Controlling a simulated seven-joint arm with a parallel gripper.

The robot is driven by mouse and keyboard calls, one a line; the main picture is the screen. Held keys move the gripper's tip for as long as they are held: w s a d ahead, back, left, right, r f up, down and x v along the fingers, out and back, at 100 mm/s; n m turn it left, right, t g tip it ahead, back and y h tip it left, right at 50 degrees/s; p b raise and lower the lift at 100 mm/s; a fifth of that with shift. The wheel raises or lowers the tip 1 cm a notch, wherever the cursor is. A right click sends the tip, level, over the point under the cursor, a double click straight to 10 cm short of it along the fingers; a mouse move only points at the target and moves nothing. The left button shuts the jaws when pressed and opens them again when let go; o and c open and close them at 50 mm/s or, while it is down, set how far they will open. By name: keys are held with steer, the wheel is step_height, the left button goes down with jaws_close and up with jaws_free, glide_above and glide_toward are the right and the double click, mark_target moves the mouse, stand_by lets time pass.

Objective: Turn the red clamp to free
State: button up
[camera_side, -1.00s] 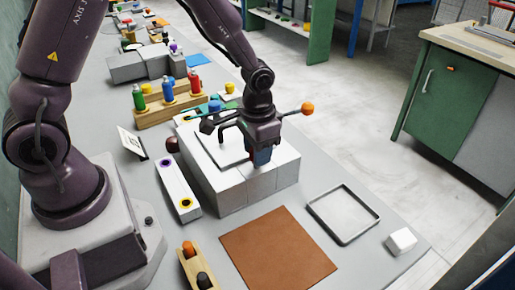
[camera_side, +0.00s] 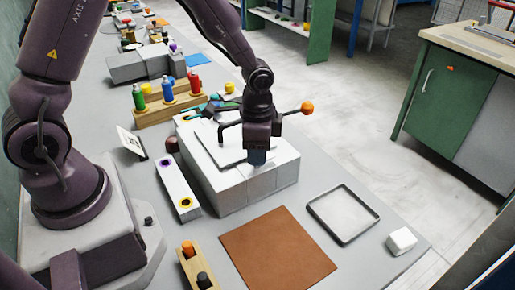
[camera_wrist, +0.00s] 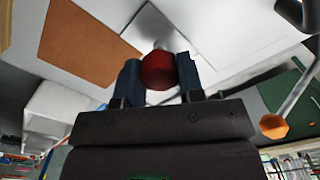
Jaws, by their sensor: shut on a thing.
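The red clamp shows as a round red knob (camera_wrist: 158,70) in the wrist view. It sits between the two blue fingers of my gripper (camera_wrist: 159,76), which are shut on it. A short pale stem shows just beyond the knob. In the side view my gripper (camera_side: 257,157) points down over the front part of the light grey press block (camera_side: 235,192). The clamp is hidden there behind the fingers. A pale flat plate (camera_side: 209,143) lies on the block's top, left of my gripper.
An orange ball on a rod (camera_side: 307,108) sticks out right of my gripper; it also shows in the wrist view (camera_wrist: 272,126). A brown mat (camera_side: 278,250), a shallow tray (camera_side: 342,214) and a white block (camera_side: 401,241) lie in front. A bottle rack (camera_side: 172,108) stands behind.

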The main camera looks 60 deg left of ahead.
stand_by(0.3)
steer(key=o, duration=0.9)
step_height(320, 180, up, 13)
steer(key=s+r+n+t, duration=0.2)
steer(key=s+r, duration=0.1)
steer(key=s, duration=0.2)
steer(key=s+a+r+n+t, duration=0.1)
steer(key=s+r+n, duration=0.1)
steer(key=s+r, duration=0.2)
steer(key=s+a+r+n+t, duration=0.1)
steer(key=s+r+n+t, duration=0.1)
steer(key=s, duration=0.4)
steer(key=shift+s+r+n+t, duration=0.3)
steer(key=shift+r+n, duration=0.2)
steer(key=shift+r, duration=0.15)
